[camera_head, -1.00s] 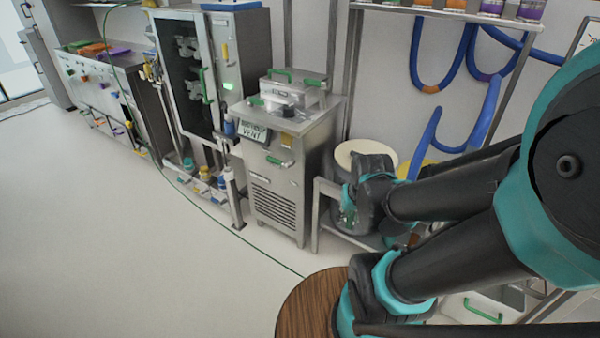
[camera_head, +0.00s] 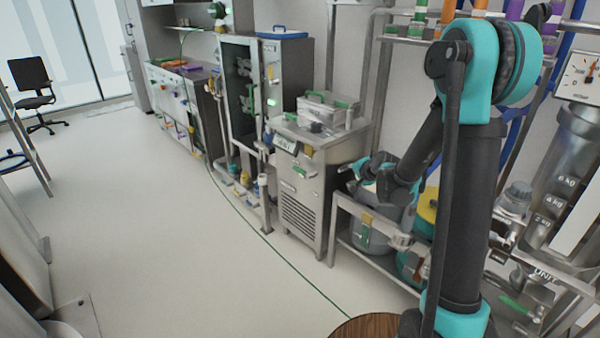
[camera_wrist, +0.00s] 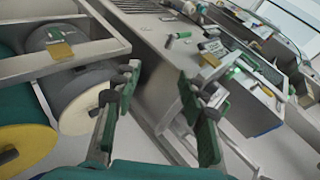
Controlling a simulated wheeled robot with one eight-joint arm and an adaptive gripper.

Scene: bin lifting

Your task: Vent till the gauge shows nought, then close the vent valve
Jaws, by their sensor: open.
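A round white gauge (camera_head: 580,72) with a dark needle and a small red mark is at the far right in the head view; it is too small to read surely. A plate lettered VENT (camera_head: 286,143) is on the front of a steel cabinet (camera_head: 302,205). A green handle (camera_head: 300,170) is below it; I cannot tell whether this is the vent valve. My gripper (camera_wrist: 160,85) is open and empty in the wrist view, its dark green finger pads apart. In the head view it is small, just right of the cabinet, with no visible contact.
A steel rack (camera_head: 352,215) holding drums stands right of the cabinet. A round wooden top (camera_head: 365,328) is at the bottom. A green hose (camera_head: 290,262) crosses the otherwise open floor.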

